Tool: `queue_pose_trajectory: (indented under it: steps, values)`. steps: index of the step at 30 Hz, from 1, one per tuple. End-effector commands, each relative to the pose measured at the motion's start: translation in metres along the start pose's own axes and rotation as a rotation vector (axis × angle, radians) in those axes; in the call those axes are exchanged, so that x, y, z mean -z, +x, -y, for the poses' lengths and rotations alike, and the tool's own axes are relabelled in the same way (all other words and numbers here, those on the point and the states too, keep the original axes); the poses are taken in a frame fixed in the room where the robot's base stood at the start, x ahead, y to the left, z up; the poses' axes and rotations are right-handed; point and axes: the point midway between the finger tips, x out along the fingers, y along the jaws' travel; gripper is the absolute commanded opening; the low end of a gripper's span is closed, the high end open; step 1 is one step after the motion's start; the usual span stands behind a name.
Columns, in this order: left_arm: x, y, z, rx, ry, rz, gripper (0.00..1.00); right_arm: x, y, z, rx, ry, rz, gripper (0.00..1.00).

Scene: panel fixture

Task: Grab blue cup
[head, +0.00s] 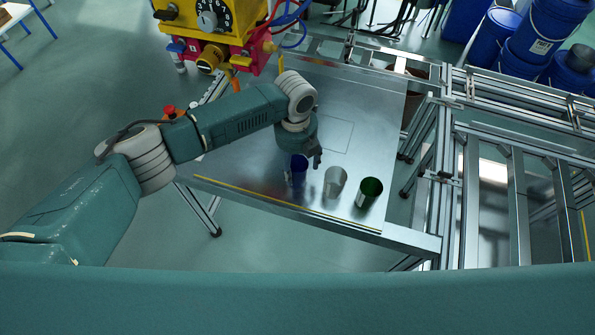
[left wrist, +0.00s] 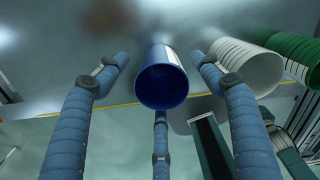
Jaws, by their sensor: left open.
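The blue cup (head: 297,170) stands on the metal table, leftmost in a row of three cups. In the left wrist view the blue cup (left wrist: 163,80) shows its open mouth, between the fingers of my left gripper (left wrist: 160,62). In the head view my left gripper (head: 306,160) is right at the blue cup, partly in front of it. The fingers are spread, with a gap on each side of the cup. A white cup (head: 334,182) and a green cup (head: 369,192) stand to its right. My right gripper is not seen.
The metal table (head: 260,198) has a yellow line along its near edge. The white cup (left wrist: 247,66) is close to the right finger in the wrist view. A yellow and red panel device (head: 215,35) is at the back left. Aluminium frames (head: 520,150) stand at right.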

Motion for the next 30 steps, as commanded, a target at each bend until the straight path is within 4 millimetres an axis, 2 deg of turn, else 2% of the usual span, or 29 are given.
queue_pose_trajectory:
  steps: [3,4,9,23,26,30]
  values:
    - [0.000,0.000,0.000,0.000,0.000,0.000,0.67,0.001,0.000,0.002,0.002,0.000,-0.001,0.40]
    - [0.000,0.000,0.000,0.000,0.000,0.000,0.63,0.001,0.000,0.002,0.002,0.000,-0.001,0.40]
    - [0.000,0.000,0.000,0.000,0.000,0.000,0.30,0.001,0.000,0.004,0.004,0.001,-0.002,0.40]
    - [0.000,-0.006,0.001,0.002,0.000,0.001,0.30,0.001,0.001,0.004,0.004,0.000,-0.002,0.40]
    - [-0.001,-0.015,0.001,0.002,0.000,0.002,0.30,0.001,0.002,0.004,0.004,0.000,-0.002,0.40]
    - [-0.002,-0.040,0.002,0.003,0.002,0.005,0.30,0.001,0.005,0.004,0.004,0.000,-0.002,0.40]
